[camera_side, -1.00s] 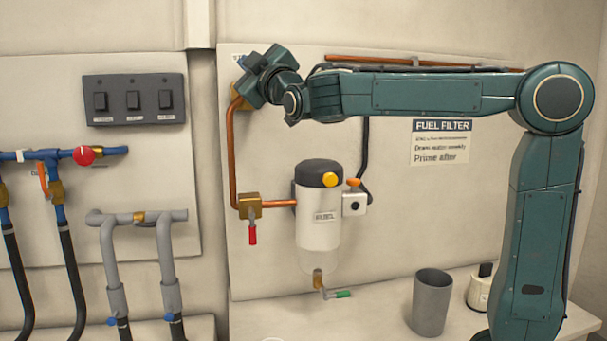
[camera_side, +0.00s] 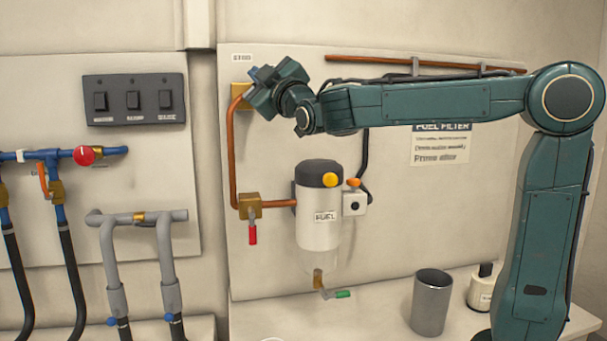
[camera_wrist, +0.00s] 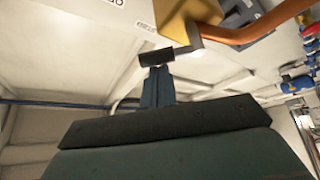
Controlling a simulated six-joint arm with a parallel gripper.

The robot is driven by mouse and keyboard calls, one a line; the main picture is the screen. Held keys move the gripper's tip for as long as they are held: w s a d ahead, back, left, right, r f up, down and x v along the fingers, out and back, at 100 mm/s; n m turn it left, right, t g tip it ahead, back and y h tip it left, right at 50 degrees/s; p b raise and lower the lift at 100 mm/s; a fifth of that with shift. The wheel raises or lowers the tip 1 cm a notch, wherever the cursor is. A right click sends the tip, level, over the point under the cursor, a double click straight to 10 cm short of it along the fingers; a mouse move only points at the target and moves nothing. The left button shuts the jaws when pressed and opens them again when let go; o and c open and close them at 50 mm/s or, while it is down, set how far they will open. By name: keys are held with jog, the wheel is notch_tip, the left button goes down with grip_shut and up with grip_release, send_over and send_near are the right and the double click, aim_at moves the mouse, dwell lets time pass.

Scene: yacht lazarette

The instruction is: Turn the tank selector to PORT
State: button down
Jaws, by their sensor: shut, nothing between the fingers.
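The tank selector is a brass block (camera_side: 240,92) at the top left of the filter board, joined to a copper pipe. In the wrist view its brass body (camera_wrist: 182,18) is at the top, with a short metal arm ending in a dark handle (camera_wrist: 165,56). My gripper (camera_side: 255,82) is beside the block in the side view and hides part of it. In the wrist view my gripper's fingers (camera_wrist: 158,72) are together and empty, their tips at or very near the dark handle; I cannot tell if they touch.
A small label (camera_side: 241,57), too blurred to read surely, is above the block. Below are a brass valve with a red handle (camera_side: 253,235) and the fuel filter (camera_side: 318,225). A switch panel (camera_side: 134,100) is at left. A grey cup (camera_side: 430,302) stands on the bench.

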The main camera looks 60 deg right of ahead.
jog(key=shift+s+d+f+m+h, duration=0.15)
jog(key=shift+m+h, duration=0.25)
jog(key=shift+m, duration=0.25)
jog(key=shift+s+f+m+h, duration=0.1)
jog(key=shift+m+h, duration=0.3)
jog(key=shift+m, duration=0.25)
jog(key=shift+s+d+f+m+g+h, duration=0.15)
jog(key=shift+d+f+m+g+h, duration=0.2)
jog(key=shift+m+h, duration=0.6)
jog(key=shift+s+f+m+g+h, duration=0.2)
jog(key=shift+f+m+h, duration=0.3)
jog(key=shift+m, duration=0.8)
jog(key=shift+s+d+f+m+g+h, duration=0.1)
jog(key=shift+d+f+m+g+h, duration=0.2)
jog(key=shift+m+h, duration=0.65)
jog(key=shift+a+f, duration=0.1)
jog(key=shift+f, duration=0.05)
jog(key=shift+s+a, duration=0.1)
jog(key=shift+v, duration=2.3)
notch_tip(320, 180, up, 7)
jog(key=shift+s, duration=0.15)
